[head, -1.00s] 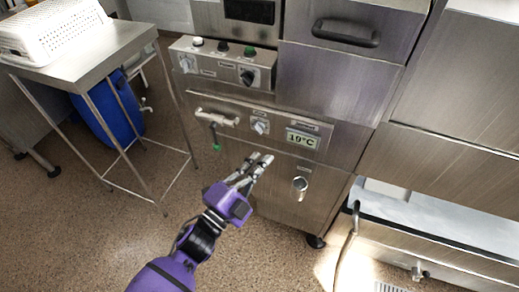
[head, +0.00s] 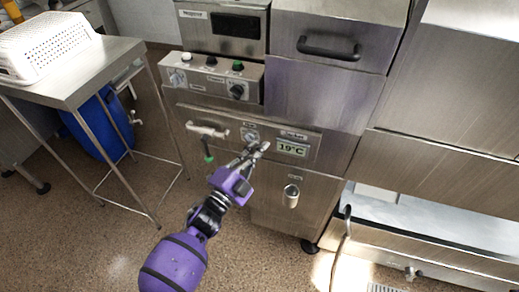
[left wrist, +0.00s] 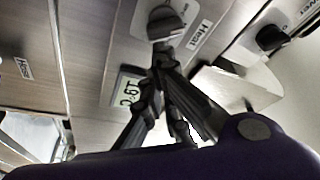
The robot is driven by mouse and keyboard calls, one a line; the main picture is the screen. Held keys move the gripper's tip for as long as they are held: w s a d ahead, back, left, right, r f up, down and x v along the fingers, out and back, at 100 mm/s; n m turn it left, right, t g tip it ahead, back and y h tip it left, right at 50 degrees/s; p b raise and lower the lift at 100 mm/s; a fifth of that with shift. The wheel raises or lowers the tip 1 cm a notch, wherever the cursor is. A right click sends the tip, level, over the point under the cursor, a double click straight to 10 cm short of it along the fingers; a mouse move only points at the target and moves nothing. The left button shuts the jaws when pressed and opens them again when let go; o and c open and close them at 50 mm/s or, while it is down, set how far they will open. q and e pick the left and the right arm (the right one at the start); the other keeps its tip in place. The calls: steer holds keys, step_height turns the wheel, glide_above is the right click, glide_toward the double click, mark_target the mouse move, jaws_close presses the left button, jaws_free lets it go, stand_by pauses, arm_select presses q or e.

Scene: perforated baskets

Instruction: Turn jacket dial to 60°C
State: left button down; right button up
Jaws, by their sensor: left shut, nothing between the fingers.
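The jacket dial (head: 250,136) is a grey knob on a pale plate in the steel front panel, left of a display (head: 291,149) that reads 19°C. My left gripper (head: 259,149) is shut and empty, its fingertips just below and to the right of the dial. In the left wrist view, the dial (left wrist: 165,22) is close beyond the fingertips (left wrist: 163,50), and the display (left wrist: 128,88) is partly behind the fingers. I cannot tell whether the fingertips touch the dial. My right gripper is not in view.
A valve handle (head: 207,130) sticks out left of the dial. A control box (head: 213,78) with several knobs is above. A metal tap (head: 291,196) is below the display. A steel table (head: 75,75) with a white perforated basket (head: 45,45) stands at left.

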arm_select(q)
steer(key=shift+a+f+m, duration=0.1)
steer(key=shift+f+m, duration=0.05)
steer(key=shift+m, duration=0.15)
steer(key=shift+a+f+m, duration=0.1)
steer(key=shift+f+m, duration=0.05)
steer(key=shift+m, duration=0.15)
steer(key=m, duration=0.1)
steer(key=f+m+g, duration=0.1)
steer(key=m, duration=0.1)
steer(key=f+m+g, duration=0.1)
steer(key=shift+w+a+m+p, duration=0.15)
steer(key=shift+a+m+p, duration=0.15)
steer(key=shift+m+p, duration=0.1)
stand_by(0.9)
